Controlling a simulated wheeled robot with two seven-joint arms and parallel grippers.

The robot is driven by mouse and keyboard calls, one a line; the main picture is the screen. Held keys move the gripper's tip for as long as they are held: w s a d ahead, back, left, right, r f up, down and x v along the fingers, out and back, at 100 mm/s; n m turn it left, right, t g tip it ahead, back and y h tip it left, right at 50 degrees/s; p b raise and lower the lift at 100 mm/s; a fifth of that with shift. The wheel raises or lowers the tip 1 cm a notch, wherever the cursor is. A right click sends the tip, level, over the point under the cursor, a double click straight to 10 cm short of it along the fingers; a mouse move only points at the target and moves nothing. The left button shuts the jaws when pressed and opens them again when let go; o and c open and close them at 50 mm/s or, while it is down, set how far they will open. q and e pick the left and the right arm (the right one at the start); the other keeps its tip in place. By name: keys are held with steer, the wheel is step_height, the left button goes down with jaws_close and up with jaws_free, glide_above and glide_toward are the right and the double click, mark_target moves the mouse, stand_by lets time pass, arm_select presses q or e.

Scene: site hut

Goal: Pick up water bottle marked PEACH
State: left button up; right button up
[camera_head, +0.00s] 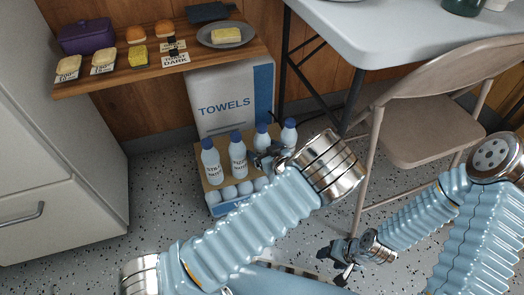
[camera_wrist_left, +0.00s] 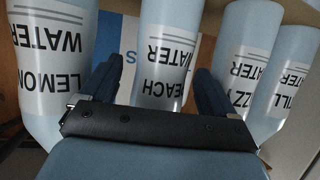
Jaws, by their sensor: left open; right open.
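The PEACH water bottle (camera_wrist_left: 166,75) stands between the LEMON (camera_wrist_left: 50,60) and FIZZY (camera_wrist_left: 243,75) bottles, its label upside down in the left wrist view. In the head view it appears to be the third blue-capped bottle from the left (camera_head: 262,133), partly hidden by my gripper. My left gripper (camera_wrist_left: 155,82) is open, one finger on each side of the PEACH bottle in the picture. I cannot tell whether the fingers touch it. In the head view the left gripper (camera_head: 262,158) is at the bottles. My right gripper (camera_head: 343,262) is open and empty, low over the floor.
The STILL bottle (camera_wrist_left: 289,90) stands beside FIZZY. A wooden shelf (camera_head: 120,82) is above left. A folding chair (camera_head: 405,120) and table (camera_head: 380,35) are at right.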

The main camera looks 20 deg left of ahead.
arm_select(q)
steer(key=shift+w+a+f, duration=0.2)
steer(key=shift+w+a, duration=0.25)
steer(key=c, duration=1.3)
steer(key=shift+r, duration=0.1)
steer(key=shift+c, duration=0.6)
steer(key=shift+r, duration=0.1)
